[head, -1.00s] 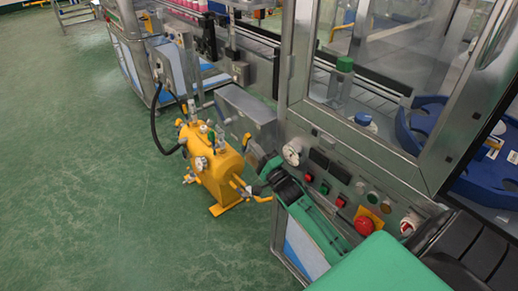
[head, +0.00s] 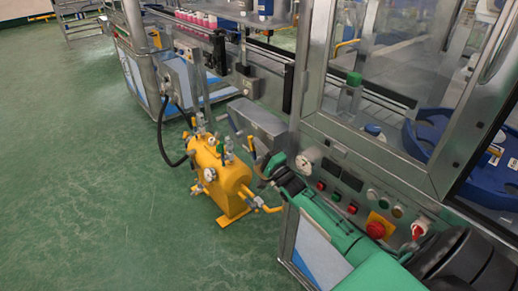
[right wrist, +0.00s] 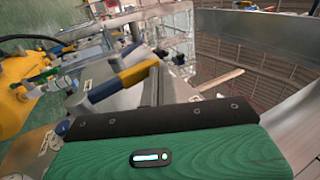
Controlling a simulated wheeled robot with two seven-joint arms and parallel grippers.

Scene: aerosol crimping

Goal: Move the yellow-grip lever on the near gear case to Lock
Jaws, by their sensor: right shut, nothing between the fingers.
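The near gear case (head: 262,126) is a grey metal box on the machine's side, above the yellow tank. In the right wrist view a lever with a yellow grip (right wrist: 138,74) and a blue section lies tilted just beyond my gripper's dark edge. My right gripper (head: 266,168), green and dark, is shut and empty just below and in front of the gear case. Its fingertips are hidden in the right wrist view, so I cannot tell if they touch the lever. My left gripper is out of view.
A yellow tank (head: 222,182) with valves and pipes stands close left of my right gripper. A control panel (head: 350,190) with buttons and a red knob (head: 376,229) lies beside my right arm. The green floor (head: 90,210) at left is clear.

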